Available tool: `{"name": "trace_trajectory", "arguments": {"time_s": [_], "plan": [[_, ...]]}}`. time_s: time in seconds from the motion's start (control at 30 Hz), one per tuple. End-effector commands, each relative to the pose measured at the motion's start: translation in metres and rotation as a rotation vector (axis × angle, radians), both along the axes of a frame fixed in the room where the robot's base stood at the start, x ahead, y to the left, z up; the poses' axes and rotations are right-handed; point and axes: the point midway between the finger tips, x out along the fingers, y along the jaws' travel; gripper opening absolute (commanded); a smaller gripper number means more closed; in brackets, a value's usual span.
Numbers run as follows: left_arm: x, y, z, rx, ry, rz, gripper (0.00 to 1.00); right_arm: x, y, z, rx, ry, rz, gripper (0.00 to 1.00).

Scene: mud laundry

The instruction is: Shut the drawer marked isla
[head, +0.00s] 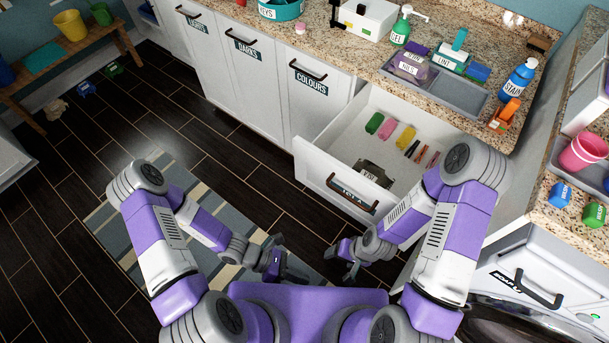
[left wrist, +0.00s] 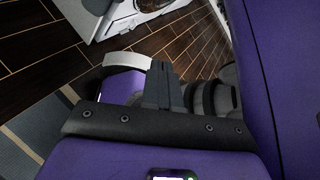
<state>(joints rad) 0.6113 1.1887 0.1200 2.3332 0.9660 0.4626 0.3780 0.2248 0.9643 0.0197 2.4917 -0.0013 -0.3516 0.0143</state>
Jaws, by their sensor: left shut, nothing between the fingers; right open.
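The isla drawer (head: 317,177) is pulled well out of the white cabinet, its front facing me. Its label, partly covered by the dark bar handle (head: 350,209), is hard to read. Inside lie green, pink and yellow items, several thin sticks and a dark labelled item. My left gripper (head: 275,267) is shut and empty, low over the floor, left of and nearer to me than the drawer front. Its closed fingers also show in the left wrist view (left wrist: 163,85). My right gripper (head: 346,259) is open and empty, below the drawer front and apart from it.
Closed cabinet fronts marked colours (head: 310,80), darks (head: 247,50) and lights stand left of the drawer. The granite counter (head: 345,60) above carries bottles and a grey tray (head: 455,95). A washing machine (head: 540,275) is at right. A striped rug (head: 150,240) lies at left.

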Motion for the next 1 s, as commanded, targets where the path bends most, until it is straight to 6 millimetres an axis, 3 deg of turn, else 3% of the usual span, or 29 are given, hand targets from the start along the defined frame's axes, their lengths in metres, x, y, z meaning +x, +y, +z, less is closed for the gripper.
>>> {"name": "trace_trajectory", "arguments": {"time_s": [0.07, 0.17, 0.3, 0.4, 0.5, 0.63, 1.0], "plan": [[0.033, -0.012, 0.020, -0.137, 0.232, 0.296, 0.00, 0.000, 0.000, 0.006, 0.000, -0.001, 0.000, 0.74], [0.085, -0.006, 0.036, -0.317, 0.472, 0.638, 0.00, 0.000, 0.000, 0.009, 0.000, -0.001, 0.000, 0.74], [0.146, 0.030, 0.041, -0.552, 0.695, 1.016, 0.00, 0.001, 0.000, 0.013, 0.000, -0.001, 0.000, 0.74], [0.171, 0.058, 0.037, -0.672, 0.779, 1.194, 0.00, 0.001, 0.000, 0.015, 0.000, -0.001, 0.000, 0.74], [0.183, 0.076, 0.034, -0.745, 0.821, 1.294, 0.00, 0.001, 0.000, 0.015, 0.000, -0.001, 0.000, 0.74], [0.193, 0.079, 0.032, -0.774, 0.835, 1.332, 0.00, 0.001, 0.000, 0.014, 0.000, -0.001, 0.000, 0.74], [0.251, 0.038, 0.031, -0.770, 0.833, 1.326, 0.00, 0.001, 0.000, 0.001, 0.000, -0.001, 0.000, 0.74]]}}
